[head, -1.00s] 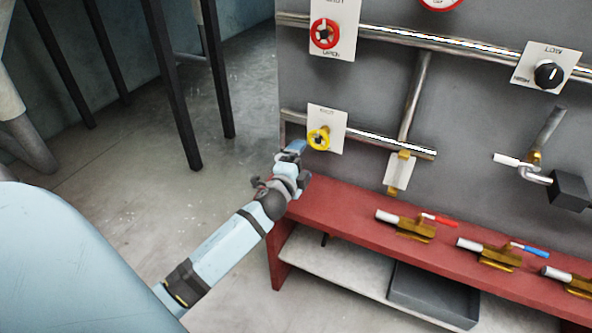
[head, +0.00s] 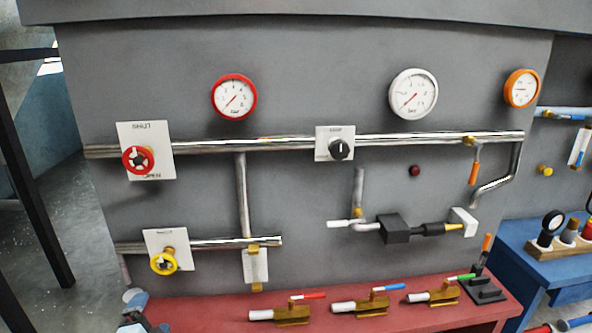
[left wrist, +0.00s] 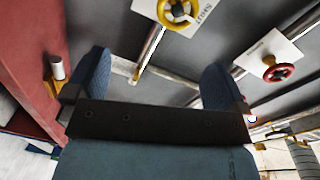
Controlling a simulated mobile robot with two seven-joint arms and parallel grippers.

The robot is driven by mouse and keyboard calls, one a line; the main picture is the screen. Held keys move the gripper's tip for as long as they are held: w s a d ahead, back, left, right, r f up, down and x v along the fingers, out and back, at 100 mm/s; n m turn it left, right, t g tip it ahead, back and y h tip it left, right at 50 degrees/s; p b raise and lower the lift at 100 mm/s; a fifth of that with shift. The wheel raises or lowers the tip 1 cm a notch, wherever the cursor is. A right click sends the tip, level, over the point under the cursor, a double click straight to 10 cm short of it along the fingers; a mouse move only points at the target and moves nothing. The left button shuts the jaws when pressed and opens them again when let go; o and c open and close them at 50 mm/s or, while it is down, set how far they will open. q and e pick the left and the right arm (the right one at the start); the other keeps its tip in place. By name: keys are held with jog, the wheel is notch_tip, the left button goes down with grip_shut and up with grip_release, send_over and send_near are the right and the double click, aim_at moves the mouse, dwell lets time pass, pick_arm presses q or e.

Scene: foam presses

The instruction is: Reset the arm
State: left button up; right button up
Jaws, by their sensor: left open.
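My left gripper (head: 135,302) is at the lower left of the head view, in front of the red bench's left end and below the yellow valve wheel (head: 163,263). In the left wrist view the two blue fingers of the left gripper (left wrist: 158,78) stand wide apart with nothing between them. The yellow wheel (left wrist: 178,11) shows beyond the fingers at the top of that view, apart from them. The red valve wheel (left wrist: 279,68) is to the right there. My right gripper is not in view.
A grey panel carries pipes, a black knob (head: 340,149) and gauges with red (head: 234,97), white (head: 413,94) and orange (head: 521,89) rims. Brass valves (head: 361,304) lie on the red bench (head: 230,322). A blue bench (head: 540,268) stands at the right.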

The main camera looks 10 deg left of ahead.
pick_arm(q)
jog(key=s+d+f+n+g+h+p, duration=0.3)
jog(key=s+d+f+n, duration=0.1)
jog(key=s+d, duration=0.5)
jog(key=s+d+f+n+g+h+p, duration=0.3)
jog(key=s+d+f+n, duration=0.2)
jog(key=s+d, duration=0.5)
jog(key=s+f, duration=0.1)
jog(key=s, duration=0.2)
jog(key=shift+n+h+p, duration=0.3)
jog(key=shift+h+p, duration=0.1)
